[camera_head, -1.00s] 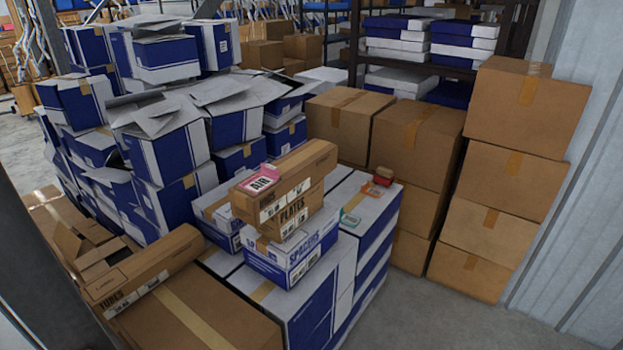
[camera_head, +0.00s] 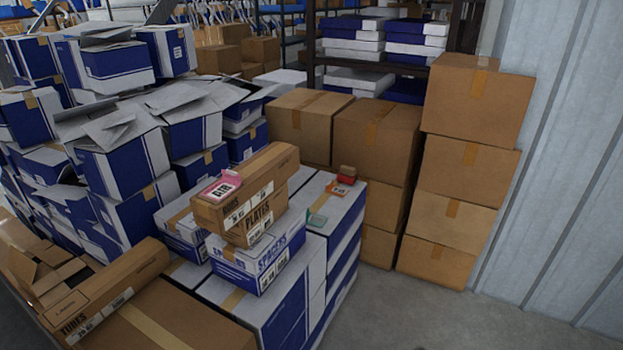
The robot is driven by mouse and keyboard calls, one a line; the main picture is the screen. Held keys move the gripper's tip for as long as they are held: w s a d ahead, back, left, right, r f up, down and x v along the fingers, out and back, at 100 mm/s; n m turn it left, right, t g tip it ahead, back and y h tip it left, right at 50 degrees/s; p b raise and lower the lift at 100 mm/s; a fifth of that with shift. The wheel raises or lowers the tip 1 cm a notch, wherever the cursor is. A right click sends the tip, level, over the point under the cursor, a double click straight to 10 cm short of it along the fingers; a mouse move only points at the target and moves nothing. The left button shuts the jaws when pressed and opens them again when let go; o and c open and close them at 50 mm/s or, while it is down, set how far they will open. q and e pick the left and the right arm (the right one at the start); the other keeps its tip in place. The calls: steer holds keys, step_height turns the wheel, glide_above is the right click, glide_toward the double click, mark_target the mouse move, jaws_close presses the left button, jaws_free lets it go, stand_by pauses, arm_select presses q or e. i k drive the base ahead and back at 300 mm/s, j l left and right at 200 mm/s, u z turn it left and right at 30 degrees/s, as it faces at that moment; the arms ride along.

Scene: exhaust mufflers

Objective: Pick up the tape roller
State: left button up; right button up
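A small red item with a brown top (camera_head: 347,174) sits on the white-and-blue box stack near its back right corner. It may be the tape roller, but it is too small to tell. An orange-red card or label (camera_head: 338,189) lies just in front of it. A small teal item (camera_head: 317,220) lies nearer on the same stack, beside the SPACERS box. A pink item with an AIR label (camera_head: 221,187) lies on top of the long brown box. Neither of my grippers is in view.
The white-and-blue stack (camera_head: 280,318) also carries the SPACERS box (camera_head: 262,255) and brown PLATES box (camera_head: 256,222). Tall brown boxes (camera_head: 462,170) stand behind and right. Many blue-white boxes (camera_head: 125,165) fill the left. Grey floor (camera_head: 400,310) is clear at front right.

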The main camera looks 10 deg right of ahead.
mark_target(348, 174)
steer(key=i+l+u, duration=0.1)
steer(key=i+l, duration=0.25)
steer(key=i+l+u, duration=0.15)
steer(key=i+l, duration=0.15)
steer(key=l, duration=0.15)
steer(key=i+l+u, duration=0.1)
steer(key=i+l, duration=0.2)
steer(key=l, duration=0.15)
